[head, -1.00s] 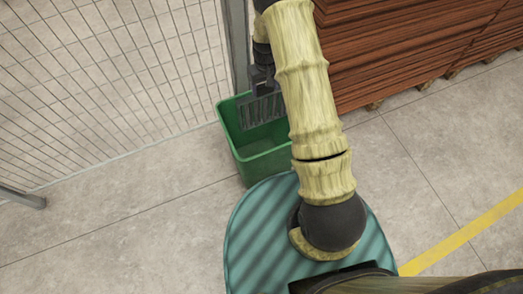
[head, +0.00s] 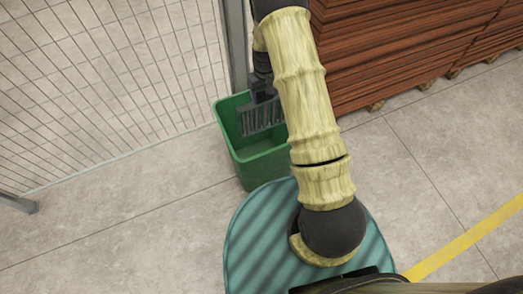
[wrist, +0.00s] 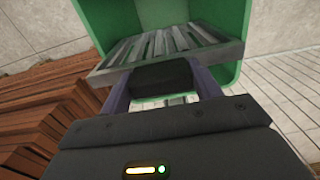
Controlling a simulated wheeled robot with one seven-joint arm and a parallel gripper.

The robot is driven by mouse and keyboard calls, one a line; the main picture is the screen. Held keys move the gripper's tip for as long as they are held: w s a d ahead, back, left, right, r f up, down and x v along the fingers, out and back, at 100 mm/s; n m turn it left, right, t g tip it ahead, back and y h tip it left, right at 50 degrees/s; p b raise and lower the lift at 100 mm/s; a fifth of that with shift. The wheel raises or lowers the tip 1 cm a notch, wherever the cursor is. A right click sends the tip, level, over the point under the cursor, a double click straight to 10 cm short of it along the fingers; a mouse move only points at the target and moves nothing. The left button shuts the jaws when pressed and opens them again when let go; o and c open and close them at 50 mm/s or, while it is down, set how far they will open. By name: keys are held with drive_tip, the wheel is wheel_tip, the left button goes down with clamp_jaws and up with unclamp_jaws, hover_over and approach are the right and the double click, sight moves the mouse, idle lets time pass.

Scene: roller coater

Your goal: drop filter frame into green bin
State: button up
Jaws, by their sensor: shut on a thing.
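The filter frame (head: 262,117) is a grey slatted piece. My gripper (head: 262,97) is shut on it, and it hangs at the mouth of the green bin (head: 258,168), toward the bin's back part. In the wrist view the frame (wrist: 165,45) is gripped between two purplish fingers of my gripper (wrist: 162,85), with the green bin (wrist: 115,17) around and behind it. I cannot tell exactly how deep the frame sits relative to the rim. The bin's right side is partly hidden by my arm in the head view.
A wire mesh fence (head: 110,80) with a grey post (head: 236,45) stands left of and behind the bin. Stacked reddish-brown boards (head: 400,50) on pallets lie to the right. Bare concrete floor (head: 120,225) is open at the left, and a yellow line (head: 465,245) runs at right.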

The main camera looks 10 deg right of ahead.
drive_tip(key=shift+a+f, duration=0.15)
drive_tip(key=shift+f, duration=0.3)
drive_tip(key=shift+a+r, duration=0.1)
drive_tip(key=o, duration=1.6)
wheel_tip(320, 180, up, 17)
drive_tip(key=p, duration=0.2)
drive_tip(key=shift+r, duration=0.15)
drive_tip(key=shift+s+r, duration=0.1)
